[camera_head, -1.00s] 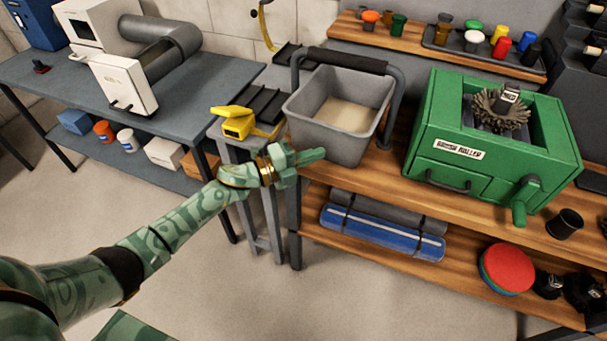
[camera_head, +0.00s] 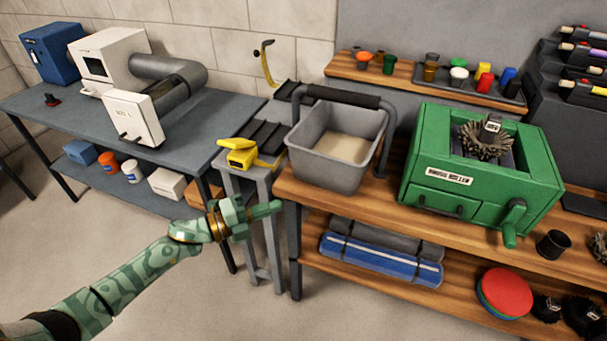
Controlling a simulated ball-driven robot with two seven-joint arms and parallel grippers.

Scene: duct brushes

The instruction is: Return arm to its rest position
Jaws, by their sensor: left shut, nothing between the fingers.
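My left arm, green and patterned, comes in from the lower left. Its left gripper (camera_head: 262,211) is shut and empty, with the fingers pointing right. It is in front of the grey stand and the left end of the wooden bench (camera_head: 400,205), below the grey bucket. No contact with either can be made out. My right gripper is not in view.
The grey bucket (camera_head: 330,176) and green brush roller box (camera_head: 410,185) stand on the bench. A yellow tool (camera_head: 238,158) lies on the narrow grey stand (camera_head: 262,190). A blue-grey table (camera_head: 200,125) carries a white machine with a duct. Floor in front is clear.

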